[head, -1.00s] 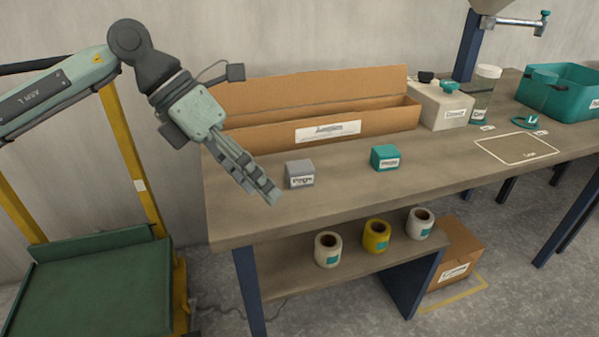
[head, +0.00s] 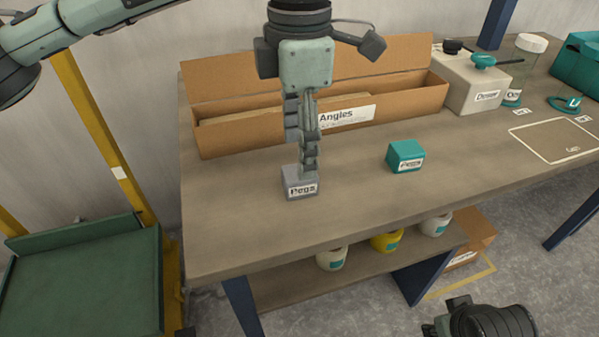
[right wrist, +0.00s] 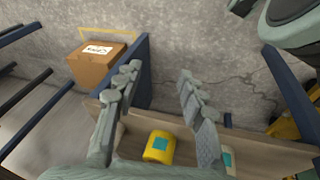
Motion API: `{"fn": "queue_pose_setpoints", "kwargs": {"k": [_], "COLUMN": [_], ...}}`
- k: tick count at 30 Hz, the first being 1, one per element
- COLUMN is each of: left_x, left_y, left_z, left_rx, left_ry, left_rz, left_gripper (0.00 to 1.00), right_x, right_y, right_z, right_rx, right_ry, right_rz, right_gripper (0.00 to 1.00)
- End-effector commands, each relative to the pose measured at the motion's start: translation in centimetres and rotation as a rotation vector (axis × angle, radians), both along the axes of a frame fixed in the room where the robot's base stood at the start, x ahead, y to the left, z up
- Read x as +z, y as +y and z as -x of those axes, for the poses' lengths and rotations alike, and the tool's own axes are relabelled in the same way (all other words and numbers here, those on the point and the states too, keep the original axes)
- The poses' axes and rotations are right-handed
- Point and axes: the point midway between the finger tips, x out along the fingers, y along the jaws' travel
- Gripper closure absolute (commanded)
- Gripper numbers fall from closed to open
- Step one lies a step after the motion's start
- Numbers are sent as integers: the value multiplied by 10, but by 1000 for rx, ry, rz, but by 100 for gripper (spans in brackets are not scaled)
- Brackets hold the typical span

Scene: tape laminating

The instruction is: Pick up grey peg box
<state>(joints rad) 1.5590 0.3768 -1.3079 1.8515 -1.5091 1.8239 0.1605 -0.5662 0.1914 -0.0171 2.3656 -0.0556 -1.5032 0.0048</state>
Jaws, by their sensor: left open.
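The grey peg box (head: 299,186) stands on the workbench (head: 240,220), its white "Pegs" label facing the front edge. My left gripper (head: 309,165) points down directly above it, with its fingertips at the top of the box. The fingers line up one behind the other in the head view, so I cannot tell whether they touch the box. The left jaws are open. My right gripper (right wrist: 157,80) shows in the right wrist view, with its fingers spread and nothing between them.
A teal box (head: 405,157) stands right of the peg box. A long cardboard "Angles" box (head: 230,138) lies behind. A white dispenser (head: 465,85) stands at the back right. Rolls, one yellow (head: 386,242), sit on the lower shelf. The bench front is clear.

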Motion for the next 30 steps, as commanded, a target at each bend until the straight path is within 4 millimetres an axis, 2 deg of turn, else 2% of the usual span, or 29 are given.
{"fn": "queue_pose_setpoints", "kwargs": {"k": [7,12,19,30], "left_x": [-27,-50,-53,-53], "left_y": [0,0,0,0], "left_z": [3,2,2,2], "left_rx": [0,1,0,1], "left_ry": [4,2,0,0], "left_rz": [0,1,2,2], "left_gripper": [41,41,41,87], "right_x": [-3,-13,-11,-10], "right_y": [0,0,1,1], "right_z": [1,-1,-7,-6], "right_rx": [2,3,4,3], "right_ry": [5,13,-2,0], "right_rz": [-3,-5,-8,-7], "right_gripper": [60,60,60,60]}}
